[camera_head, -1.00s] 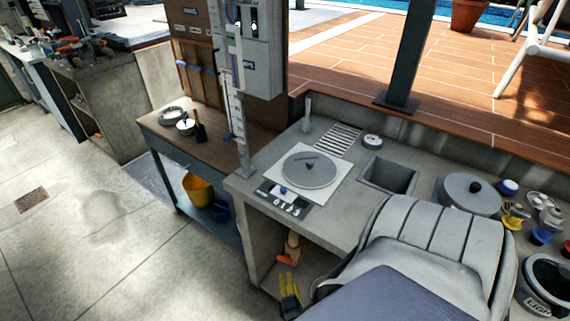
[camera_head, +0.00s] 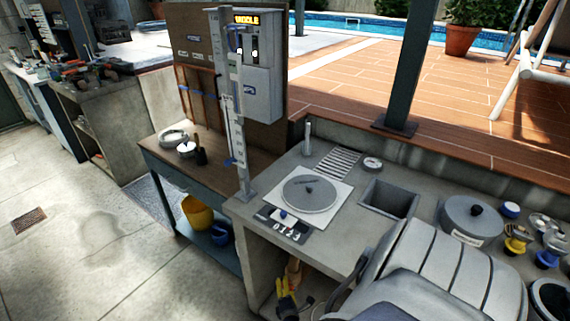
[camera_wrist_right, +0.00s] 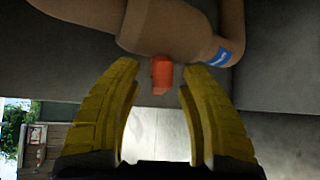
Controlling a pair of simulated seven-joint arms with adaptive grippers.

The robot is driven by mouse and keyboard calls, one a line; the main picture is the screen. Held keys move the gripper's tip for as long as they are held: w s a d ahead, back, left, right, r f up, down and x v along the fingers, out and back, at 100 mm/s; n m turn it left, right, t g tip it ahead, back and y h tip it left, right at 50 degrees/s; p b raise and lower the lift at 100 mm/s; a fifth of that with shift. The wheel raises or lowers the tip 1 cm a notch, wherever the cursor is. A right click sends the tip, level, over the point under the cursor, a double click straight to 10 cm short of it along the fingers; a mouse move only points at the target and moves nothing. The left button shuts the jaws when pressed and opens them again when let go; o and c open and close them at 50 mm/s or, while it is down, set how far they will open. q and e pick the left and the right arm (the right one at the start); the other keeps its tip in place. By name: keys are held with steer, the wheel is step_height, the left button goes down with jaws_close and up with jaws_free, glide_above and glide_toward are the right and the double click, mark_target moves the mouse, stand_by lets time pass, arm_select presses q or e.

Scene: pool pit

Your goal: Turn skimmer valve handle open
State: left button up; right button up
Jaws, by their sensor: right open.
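The skimmer valve is a beige pipe (camera_wrist_right: 165,25) running across the top of the right wrist view, with a small orange-red handle (camera_wrist_right: 161,74) hanging below it. My right gripper (camera_wrist_right: 160,66) is open, its yellow fingers on either side of the handle near the fingertips. I cannot tell if either finger touches it. In the head view, the right gripper (camera_head: 285,283) is low under the counter, in front of the tan pipe (camera_head: 294,270). The handle is hidden there. My left gripper is not in view.
The grey counter (camera_head: 335,236) overhangs the valve, with a concrete side wall to the left. The floor in front is clear.

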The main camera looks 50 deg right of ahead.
steer(key=shift+w+d, duration=0.1)
steer(key=shift+d, duration=0.05)
steer(key=shift+c, duration=0.2)
jaws_close()
stand_by(0.4)
